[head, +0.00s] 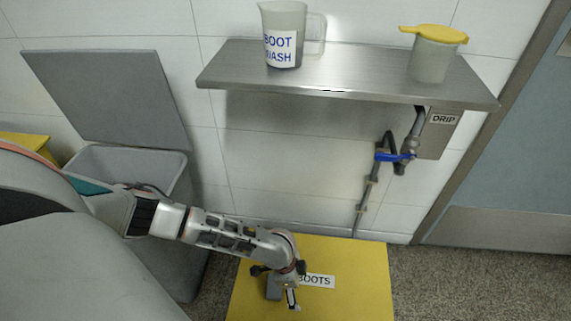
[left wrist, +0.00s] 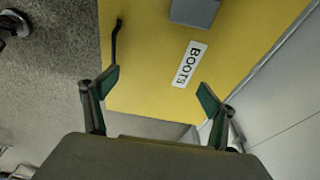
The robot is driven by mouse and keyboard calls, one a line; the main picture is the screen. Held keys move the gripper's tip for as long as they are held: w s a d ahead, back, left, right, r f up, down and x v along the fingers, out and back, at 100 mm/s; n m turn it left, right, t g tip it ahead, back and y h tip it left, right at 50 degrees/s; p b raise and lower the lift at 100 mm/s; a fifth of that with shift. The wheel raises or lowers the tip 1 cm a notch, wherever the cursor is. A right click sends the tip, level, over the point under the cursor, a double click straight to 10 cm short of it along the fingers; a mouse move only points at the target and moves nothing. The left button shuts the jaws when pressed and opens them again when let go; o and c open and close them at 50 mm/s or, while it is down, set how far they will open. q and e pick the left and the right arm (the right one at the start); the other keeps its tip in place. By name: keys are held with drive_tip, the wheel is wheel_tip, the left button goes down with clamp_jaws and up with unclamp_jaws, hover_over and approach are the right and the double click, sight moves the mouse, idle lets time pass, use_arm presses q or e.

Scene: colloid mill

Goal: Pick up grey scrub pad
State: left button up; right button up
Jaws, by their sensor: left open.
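The grey scrub pad (head: 273,287) appears as a small grey block on the yellow mat (head: 365,275), left of the BOOTS label. In the left wrist view the pad (left wrist: 195,12) is at the top edge, partly cut off. My left gripper (head: 287,284) is over the mat close beside the pad and partly blocks it in the head view. In the left wrist view its two fingers (left wrist: 160,85) are spread apart with nothing between them. The pad lies beyond the fingertips, apart from them. My right gripper is not in view.
A steel shelf (head: 345,83) carries a BOOT WASH jug (head: 285,50) and a yellow-lidded cup (head: 432,62). A blue-handled valve (head: 395,156) and pipe are below. An open grey bin (head: 130,160) stands left. A dark bent rod (left wrist: 116,40) is near the mat's edge.

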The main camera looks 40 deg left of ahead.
use_arm(q)
drive_tip(key=g+y+b, duration=0.2)
drive_tip(key=b, duration=0.1)
hover_over(274, 286)
drive_tip(key=f, duration=0.6)
drive_tip(key=shift+s+d+f, duration=0.2)
drive_tip(key=shift+s+f, duration=0.1)
drive_tip(key=shift+f, duration=0.1)
wheel_tip(274, 286, down, 2)
drive_tip(key=shift+a+f+b, duration=0.1)
drive_tip(key=shift+f+b, duration=0.1)
drive_tip(key=shift+b, duration=0.25)
wheel_tip(274, 286, down, 4)
drive_tip(key=b, duration=0.2)
drive_tip(key=shift+a+f+b, duration=0.1)
drive_tip(key=shift+a+b, duration=0.05)
drive_tip(key=shift+b, duration=0.25)
drive_tip(key=shift+w+f, duration=0.15)
drive_tip(key=shift+f, duration=0.2)
drive_tip(key=shift+w, duration=0.15)
drive_tip(key=shift+w+r, duration=0.1)
drive_tip(key=shift+w, duration=0.05)
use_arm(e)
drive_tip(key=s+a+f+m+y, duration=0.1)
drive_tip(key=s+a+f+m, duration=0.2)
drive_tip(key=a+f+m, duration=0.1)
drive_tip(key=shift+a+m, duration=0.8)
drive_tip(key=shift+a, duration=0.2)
use_arm(q)
drive_tip(key=shift+c, duration=0.2)
